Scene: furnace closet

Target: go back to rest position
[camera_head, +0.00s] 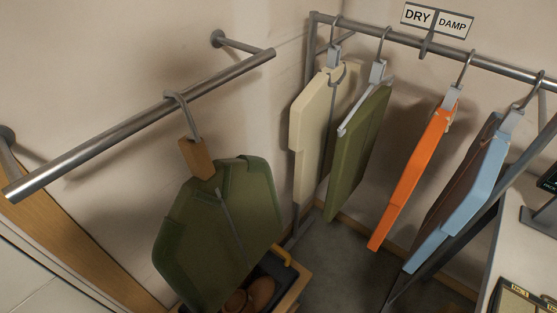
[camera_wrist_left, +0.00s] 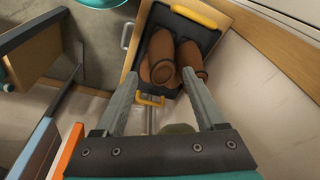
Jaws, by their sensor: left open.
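My left gripper (camera_wrist_left: 158,73) shows in the left wrist view. Its two grey fingers are spread apart with nothing held between them. Beyond the fingertips is a dark tray (camera_wrist_left: 205,33) with yellow handles, holding brown boots (camera_wrist_left: 160,55). Neither gripper shows in the head view, and my right gripper is in neither view.
A green jacket (camera_head: 220,230) hangs from the wall rail (camera_head: 140,125) at left. A floor rack (camera_head: 400,38) at right holds several garments, with a DRY/DAMP sign (camera_head: 437,20) above. A white desk (camera_head: 520,245) stands at far right. Dark floor (camera_head: 345,260) lies below the rack.

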